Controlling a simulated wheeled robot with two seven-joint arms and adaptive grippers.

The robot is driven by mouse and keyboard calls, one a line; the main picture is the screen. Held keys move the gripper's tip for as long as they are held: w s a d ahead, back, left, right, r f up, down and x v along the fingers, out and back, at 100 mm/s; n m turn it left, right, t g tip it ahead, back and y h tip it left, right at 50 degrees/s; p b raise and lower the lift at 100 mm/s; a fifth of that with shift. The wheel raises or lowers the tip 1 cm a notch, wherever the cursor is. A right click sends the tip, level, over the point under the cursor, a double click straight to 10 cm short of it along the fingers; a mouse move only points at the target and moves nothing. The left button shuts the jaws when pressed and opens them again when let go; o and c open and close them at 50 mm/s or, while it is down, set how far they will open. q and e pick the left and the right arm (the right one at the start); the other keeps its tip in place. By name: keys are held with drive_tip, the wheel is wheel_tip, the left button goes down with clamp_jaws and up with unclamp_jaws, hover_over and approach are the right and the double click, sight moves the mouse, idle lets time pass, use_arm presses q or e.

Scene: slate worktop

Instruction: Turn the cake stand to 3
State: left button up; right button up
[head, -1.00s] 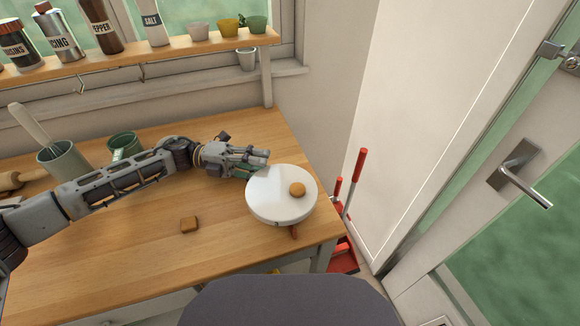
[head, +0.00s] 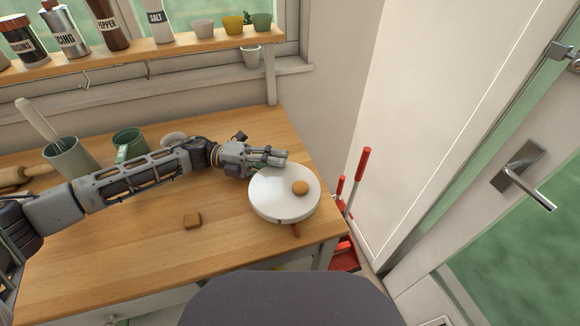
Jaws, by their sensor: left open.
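The cake stand (head: 272,203) is a round white turntable near the right end of the wooden worktop. A small round brown biscuit (head: 300,187) lies on its top, right of the middle. My right gripper is not in view.
A square brown biscuit (head: 192,220) lies on the worktop (head: 130,255) left of the stand. A grey-green pot (head: 70,160) with a utensil and a green mug (head: 127,142) stand behind my left arm. A shelf (head: 150,50) with jars and small pots runs along the window.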

sight(290, 168)
use_arm(q)
drive_tip(key=shift+x, duration=1.8)
clamp_jaws()
